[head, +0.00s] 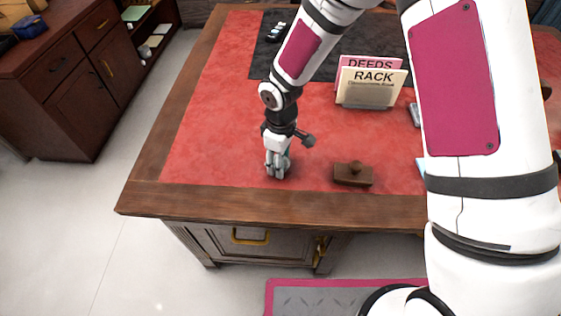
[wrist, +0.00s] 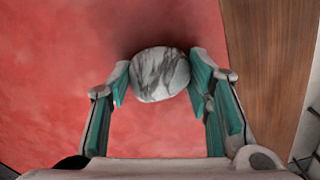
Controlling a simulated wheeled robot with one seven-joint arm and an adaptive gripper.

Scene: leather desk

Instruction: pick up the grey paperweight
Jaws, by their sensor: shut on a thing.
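The grey paperweight (wrist: 160,74) is a rounded, marbled grey and white stone, seen in the wrist view between the fingertips. My gripper (wrist: 159,80) has teal finger pads on both sides of it and is shut on it. In the head view my gripper (head: 278,168) points down at the red leather near the desk's front left. There the fingers mostly hide the paperweight. I cannot tell whether the stone is touching the desk or just above it.
A brown wooden blotter with a knob (head: 353,174) lies right of my gripper. Upright cards or booklets (head: 370,88) stand farther back. A dark device (head: 276,31) lies on the black mat (head: 257,62). The desk's wooden edge (head: 270,203) is close in front. Red leather to the left is clear.

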